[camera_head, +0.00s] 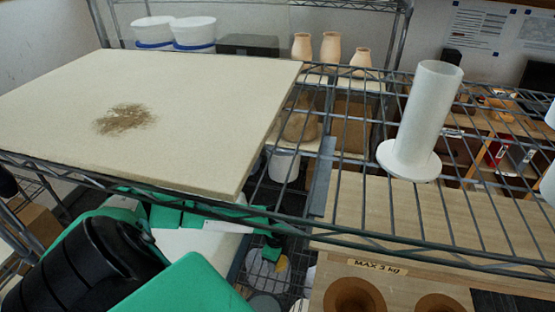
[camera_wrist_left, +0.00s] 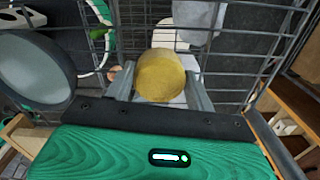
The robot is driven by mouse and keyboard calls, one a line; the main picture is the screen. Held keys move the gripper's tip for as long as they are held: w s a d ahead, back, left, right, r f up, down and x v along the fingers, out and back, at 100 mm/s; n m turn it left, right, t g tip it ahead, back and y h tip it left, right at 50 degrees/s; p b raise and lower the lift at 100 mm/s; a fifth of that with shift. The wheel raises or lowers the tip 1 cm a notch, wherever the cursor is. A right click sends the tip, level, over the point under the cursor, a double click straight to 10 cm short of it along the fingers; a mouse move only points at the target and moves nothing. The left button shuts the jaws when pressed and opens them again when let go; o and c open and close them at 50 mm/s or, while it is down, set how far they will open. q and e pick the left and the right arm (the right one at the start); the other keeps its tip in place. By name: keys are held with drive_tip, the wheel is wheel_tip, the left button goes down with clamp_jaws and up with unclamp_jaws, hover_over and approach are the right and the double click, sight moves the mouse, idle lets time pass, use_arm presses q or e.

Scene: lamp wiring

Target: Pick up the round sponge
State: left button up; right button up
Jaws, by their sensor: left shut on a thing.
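The round sponge (camera_wrist_left: 160,76) is a yellow, short cylinder in the middle of the left wrist view. My left gripper (camera_wrist_left: 159,70) has one grey finger on each side of it and is shut on it. Wire shelf bars lie behind and around the sponge. In the head view my left arm comes in at the lower left, below the upper shelf, and its fingers cannot be made out there. My right gripper shows in neither view.
A cream board (camera_head: 200,100) with a brown stain lies on the wire shelf (camera_head: 400,215). A white flanged tube (camera_head: 425,120) stands on the shelf at the right. In the wrist view a grey round dish (camera_wrist_left: 35,68) is at the left and shelf bars surround the gripper closely.

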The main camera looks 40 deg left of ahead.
use_arm(q)
drive_tip(key=shift+r, duration=0.15)
drive_tip(key=shift+r+b, duration=0.3)
drive_tip(key=shift+r, duration=0.25)
wheel_tip(320, 180, up, 19)
drive_tip(key=b, duration=0.4)
drive_tip(key=shift+f+b, duration=0.15)
drive_tip(key=shift+b, duration=0.15)
drive_tip(key=shift+o, duration=0.9)
drive_tip(key=shift+c, duration=0.5)
drive_tip(key=shift+p, duration=0.65)
